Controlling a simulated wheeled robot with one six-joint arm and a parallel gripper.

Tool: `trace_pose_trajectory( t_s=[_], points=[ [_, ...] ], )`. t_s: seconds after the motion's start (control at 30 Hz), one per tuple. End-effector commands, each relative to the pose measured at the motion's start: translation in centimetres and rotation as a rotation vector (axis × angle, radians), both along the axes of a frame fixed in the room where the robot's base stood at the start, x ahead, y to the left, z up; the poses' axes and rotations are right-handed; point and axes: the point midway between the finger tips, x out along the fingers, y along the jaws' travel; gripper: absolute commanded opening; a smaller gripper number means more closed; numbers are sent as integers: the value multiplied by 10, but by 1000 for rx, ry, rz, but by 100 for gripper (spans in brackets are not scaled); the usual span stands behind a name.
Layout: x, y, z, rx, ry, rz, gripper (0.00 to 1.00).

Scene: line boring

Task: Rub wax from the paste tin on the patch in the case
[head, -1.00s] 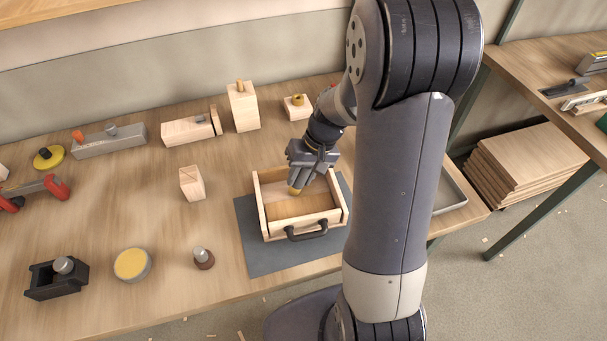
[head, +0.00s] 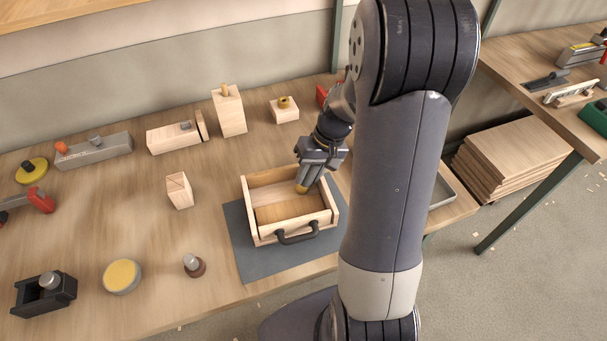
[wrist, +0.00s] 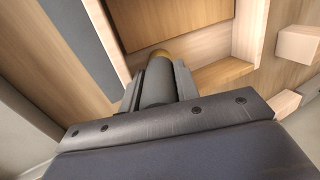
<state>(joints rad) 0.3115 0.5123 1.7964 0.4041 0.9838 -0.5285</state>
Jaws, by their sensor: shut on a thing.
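The case (head: 262,234) is an open pale wooden box with a black handle on its front, lying on a grey mat. A darker brown patch (head: 285,212) covers the front part of its floor; it also shows in the wrist view (wrist: 185,18). My gripper (head: 308,172) is shut on a grey cylindrical applicator (wrist: 157,90) with a yellow-brown tip. The tip (head: 302,188) is inside the case, by the patch's back right corner; I cannot tell whether it touches. The paste tin (head: 122,276), round and grey with yellow wax, stands open at the front left.
A small knobbed piece (head: 194,266) stands between tin and mat. A wooden block (head: 179,191) is left of the case. A black holder (head: 44,293) is at the front left. Several wooden and metal tools line the back. Bare bench lies between tin and block.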

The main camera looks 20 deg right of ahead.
Motion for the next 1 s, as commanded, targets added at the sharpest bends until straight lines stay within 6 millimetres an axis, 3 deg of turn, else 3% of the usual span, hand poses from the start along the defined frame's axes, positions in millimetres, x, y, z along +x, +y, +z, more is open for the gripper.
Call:
trace_pose_trajectory(
  t_s=[0.37,0.7,1.0],
  points=[
    [0,1,0,-2,0,1,3],
    [2,23,-1,-1,-1,2,3],
    [2,25,0,-1,0,0,3]
  ],
)
